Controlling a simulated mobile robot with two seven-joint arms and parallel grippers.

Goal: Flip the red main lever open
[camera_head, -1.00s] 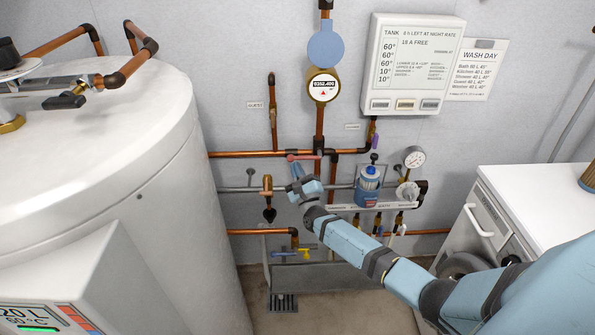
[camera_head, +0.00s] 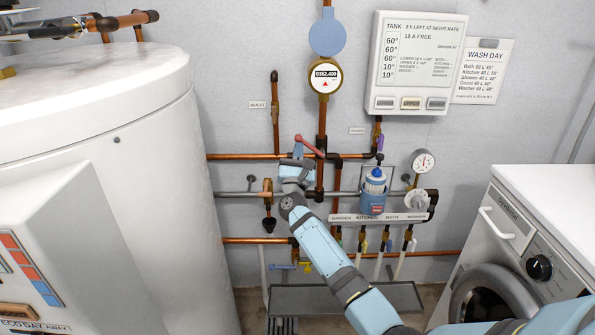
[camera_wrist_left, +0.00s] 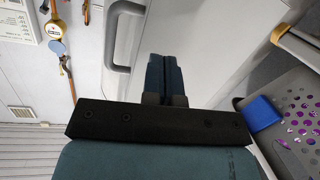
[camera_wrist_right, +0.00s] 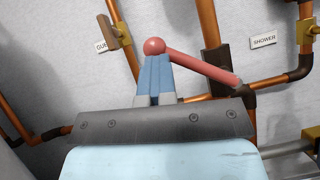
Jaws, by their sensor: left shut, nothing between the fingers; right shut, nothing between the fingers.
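The red main lever (camera_head: 309,146) is on the copper pipe below the round meter. It slopes from its raised knob end at the left down to its pivot at the right. In the right wrist view the red lever (camera_wrist_right: 200,63) runs the same way. My right gripper (camera_head: 297,155) is shut, with its fingertips just under the knob, seemingly touching it. The fingers (camera_wrist_right: 155,70) are not around the lever. My left gripper (camera_wrist_left: 164,72) is shut and empty in the left wrist view, away from the pipes; the head view does not show it.
A white tank (camera_head: 110,150) stands at the left and a washing machine (camera_head: 510,250) at the right. A blue-capped filter (camera_head: 374,190), a pressure gauge (camera_head: 423,162) and several small valves are right of my right gripper. A water meter (camera_head: 325,77) is above the lever.

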